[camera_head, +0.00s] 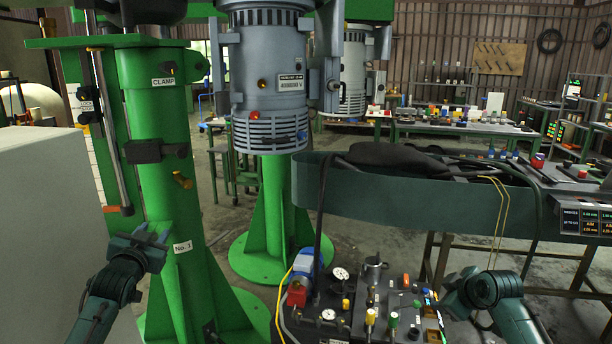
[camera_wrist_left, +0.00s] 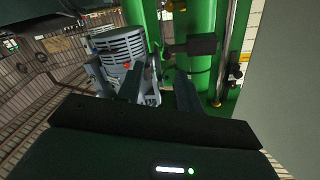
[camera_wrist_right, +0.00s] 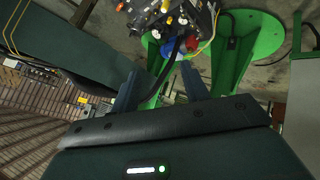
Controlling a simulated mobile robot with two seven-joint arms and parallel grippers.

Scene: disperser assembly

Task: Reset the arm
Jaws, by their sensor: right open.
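My left gripper (camera_head: 153,232) is in front of the green column marked "No.1" (camera_head: 168,210), at the left of the head view. In the left wrist view its two fingers (camera_wrist_left: 160,85) stand apart with nothing between them. My right gripper (camera_head: 458,282) is at the lower right of the head view, beside the control panel (camera_head: 385,318). In the right wrist view its fingers (camera_wrist_right: 160,85) are apart and empty. Its fingertips are small and partly unclear in the head view.
A grey disperser motor (camera_head: 267,60) hangs at the top centre, by a second green column (camera_head: 277,205). A dark green housing (camera_head: 400,210) spans the right. The panel carries gauges, coloured knobs and a yellow cable. A grey box (camera_head: 50,220) fills the left edge.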

